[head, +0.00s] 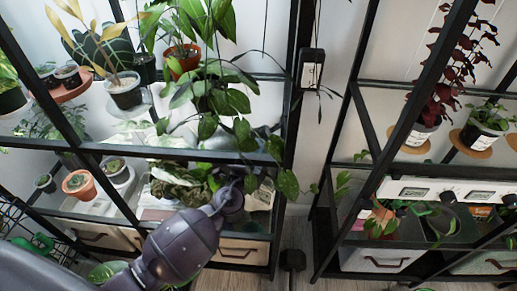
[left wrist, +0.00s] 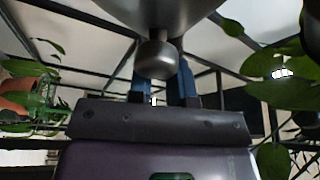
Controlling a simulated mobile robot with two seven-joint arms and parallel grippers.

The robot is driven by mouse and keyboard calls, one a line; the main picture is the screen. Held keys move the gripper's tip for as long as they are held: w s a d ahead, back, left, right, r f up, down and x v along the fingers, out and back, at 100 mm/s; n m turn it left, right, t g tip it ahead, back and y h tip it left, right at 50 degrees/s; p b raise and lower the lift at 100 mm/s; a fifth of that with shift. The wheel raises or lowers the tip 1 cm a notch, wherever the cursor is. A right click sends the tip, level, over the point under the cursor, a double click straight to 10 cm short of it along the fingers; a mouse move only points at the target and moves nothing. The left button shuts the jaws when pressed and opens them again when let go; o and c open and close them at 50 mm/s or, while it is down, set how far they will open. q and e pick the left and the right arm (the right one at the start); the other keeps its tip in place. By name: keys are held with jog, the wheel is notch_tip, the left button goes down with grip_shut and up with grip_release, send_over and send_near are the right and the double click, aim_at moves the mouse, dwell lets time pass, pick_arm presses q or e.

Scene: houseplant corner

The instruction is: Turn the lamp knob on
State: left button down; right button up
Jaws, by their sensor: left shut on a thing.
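My left arm reaches from the lower left in the head view, ending with the left gripper (head: 231,200) in front of the left shelf, among hanging leaves. Its fingertips are hidden there. In the left wrist view, the blue fingers of the left gripper (left wrist: 163,87) point away from me, close together. A dark rounded knob (left wrist: 157,58), apparently the lamp knob, hangs below a large grey rounded body (left wrist: 160,12) and covers the finger ends. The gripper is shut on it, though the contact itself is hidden. My right gripper is not in view.
Black-framed shelves hold several potted plants, including a terracotta pot (head: 79,184) on the left shelf. A white panel (head: 405,190) with displays and dark knobs is on the right shelf. Leaves (left wrist: 272,92) crowd the gripper's right side in the left wrist view.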

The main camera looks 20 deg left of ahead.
pick_arm(q)
jog(key=c, duration=1.1)
grip_release()
jog(key=shift+o, duration=0.2)
jog(key=shift+s, duration=0.1)
jog(key=s+f+b, duration=0.1)
jog(key=s+b, duration=0.1)
jog(key=s, duration=0.8)
jog(key=shift+s+a+f, duration=0.25)
jog(key=shift+a, duration=0.1)
